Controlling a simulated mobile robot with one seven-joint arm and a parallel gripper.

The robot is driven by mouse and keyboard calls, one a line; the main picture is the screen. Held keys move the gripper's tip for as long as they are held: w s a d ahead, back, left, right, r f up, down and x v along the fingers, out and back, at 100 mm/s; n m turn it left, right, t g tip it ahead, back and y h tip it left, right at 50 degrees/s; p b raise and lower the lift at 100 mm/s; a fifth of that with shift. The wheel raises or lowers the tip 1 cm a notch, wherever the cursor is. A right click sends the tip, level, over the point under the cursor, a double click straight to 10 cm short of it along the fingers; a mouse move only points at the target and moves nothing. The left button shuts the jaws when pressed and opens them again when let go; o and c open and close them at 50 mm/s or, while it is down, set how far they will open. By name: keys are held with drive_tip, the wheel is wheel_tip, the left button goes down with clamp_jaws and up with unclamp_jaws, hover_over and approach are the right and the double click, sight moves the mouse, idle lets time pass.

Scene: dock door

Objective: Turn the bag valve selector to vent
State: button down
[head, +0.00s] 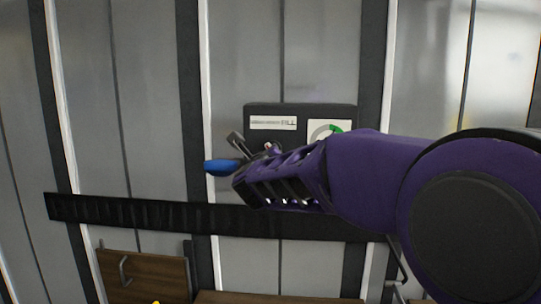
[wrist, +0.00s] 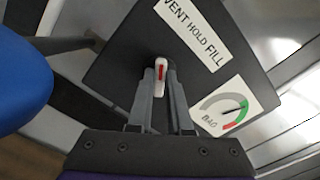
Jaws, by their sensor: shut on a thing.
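The valve selector (wrist: 160,69) is a small pale lever with a red stripe on the dark valve box (wrist: 118,60). My gripper (wrist: 163,84) is shut on it, one finger on each side. In the wrist view the stripe points up the picture, nearer the VENT end of the label (wrist: 196,30) than HOLD or FILL. The fingers hide the selector's lower part. In the head view my gripper (head: 250,165) is in front of the box (head: 300,109), and the selector is hard to make out there.
A round gauge (wrist: 226,107) marked BAG has its needle toward the green part. A blue rounded part (wrist: 22,72) is close on the left, with a grey bar (wrist: 66,45) beside the box. A dark rail (head: 120,213) crosses the wall below.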

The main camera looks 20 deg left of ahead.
drive_tip(key=shift+n, duration=1.1)
drive_tip(key=c, duration=0.8)
unclamp_jaws()
drive_tip(key=shift+c, duration=0.2)
drive_tip(key=shift+s+f, duration=0.1)
